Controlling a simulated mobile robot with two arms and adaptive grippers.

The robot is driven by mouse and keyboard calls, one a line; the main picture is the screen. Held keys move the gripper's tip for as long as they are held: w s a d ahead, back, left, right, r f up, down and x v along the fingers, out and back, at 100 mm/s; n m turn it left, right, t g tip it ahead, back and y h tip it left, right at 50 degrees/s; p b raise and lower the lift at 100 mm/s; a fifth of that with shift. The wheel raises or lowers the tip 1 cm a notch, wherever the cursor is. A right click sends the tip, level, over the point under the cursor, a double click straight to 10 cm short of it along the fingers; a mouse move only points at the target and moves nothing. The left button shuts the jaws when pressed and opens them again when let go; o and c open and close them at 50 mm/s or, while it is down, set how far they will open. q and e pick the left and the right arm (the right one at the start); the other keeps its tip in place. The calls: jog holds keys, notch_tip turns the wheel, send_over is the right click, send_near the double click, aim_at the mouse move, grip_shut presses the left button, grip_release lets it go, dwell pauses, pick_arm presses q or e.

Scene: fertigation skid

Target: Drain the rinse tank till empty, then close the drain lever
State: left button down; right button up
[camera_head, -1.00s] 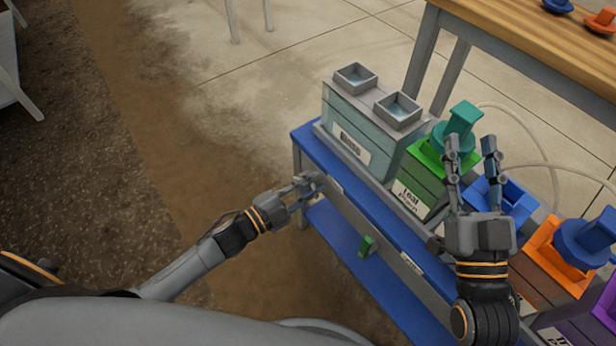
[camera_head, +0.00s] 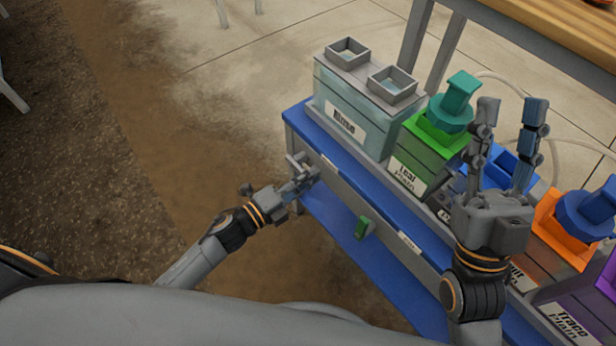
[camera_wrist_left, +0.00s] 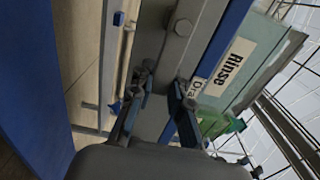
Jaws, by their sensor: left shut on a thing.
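The rinse tank (camera_head: 331,91), a pale translucent box with a white "Rinse" label, stands at the left end of the blue skid and has two square grey openings on top. Its liquid level cannot be read clearly. My left gripper (camera_head: 303,174) is at the left end of the grey front rail below this tank. It is shut on a small grey part, apparently the drain lever, mostly hidden by the fingers. My right gripper (camera_head: 512,110) is open and empty, fingers upward.
A green lever (camera_head: 363,227) hangs on the front rail (camera_head: 385,228). Green (camera_head: 425,151), blue, orange (camera_head: 553,234) and purple containers continue rightward. A wooden table (camera_head: 560,38) stands behind. The floor left of the skid is clear.

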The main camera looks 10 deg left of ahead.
pick_arm(q)
jog(key=shift+f, duration=0.1)
dwell(0.3)
jog(key=c, duration=1.2)
grip_release()
jog(key=v, duration=1.2)
